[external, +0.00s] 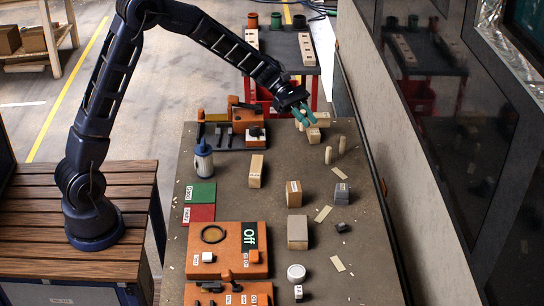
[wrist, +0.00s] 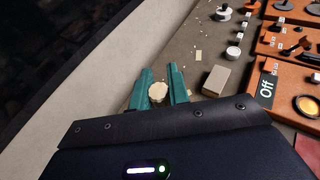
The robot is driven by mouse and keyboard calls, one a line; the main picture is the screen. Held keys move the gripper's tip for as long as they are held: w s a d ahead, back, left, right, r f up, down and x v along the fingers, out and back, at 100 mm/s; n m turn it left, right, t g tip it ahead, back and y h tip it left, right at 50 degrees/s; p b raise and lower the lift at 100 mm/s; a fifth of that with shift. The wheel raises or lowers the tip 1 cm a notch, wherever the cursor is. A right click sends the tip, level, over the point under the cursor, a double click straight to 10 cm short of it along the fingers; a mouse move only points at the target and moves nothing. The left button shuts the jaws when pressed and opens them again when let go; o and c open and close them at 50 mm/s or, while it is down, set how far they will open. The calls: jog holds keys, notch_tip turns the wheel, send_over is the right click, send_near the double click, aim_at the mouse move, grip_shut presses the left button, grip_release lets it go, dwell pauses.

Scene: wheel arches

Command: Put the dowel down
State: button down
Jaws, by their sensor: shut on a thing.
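My gripper (external: 305,115) has teal fingers and is over the far right part of the brown workbench (external: 230,160). In the wrist view my gripper (wrist: 160,72) is shut on a pale wooden dowel (wrist: 157,91), whose round end shows between the fingers. In the external view the fingers and nearby wood pieces overlap the held dowel, so I cannot tell whether it touches the bench. Two other dowels stand upright a little nearer on the bench, one on the left (external: 328,155) and one on the right (external: 342,145).
Pale wooden blocks (external: 313,135) lie beside the fingers. Several more blocks (external: 256,171) stand along the bench middle. A blue-capped bottle (external: 203,159), green and red mats (external: 200,193) and an orange panel (external: 215,262) are at left. A wall runs along the right side.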

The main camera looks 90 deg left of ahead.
jog(key=s+d+r+m+g+h, duration=0.2)
jog(key=d, duration=0.4)
jog(key=g, duration=0.1)
send_over(297, 190)
jog(key=shift+m, duration=0.4)
notch_tip(297, 190, down, 20)
jog(key=shift+s+r, duration=0.1)
jog(key=shift+r, duration=0.15)
jog(key=shift+f, duration=0.1)
jog(key=c, duration=1.3)
grip_release()
jog(key=shift+c, duration=0.2)
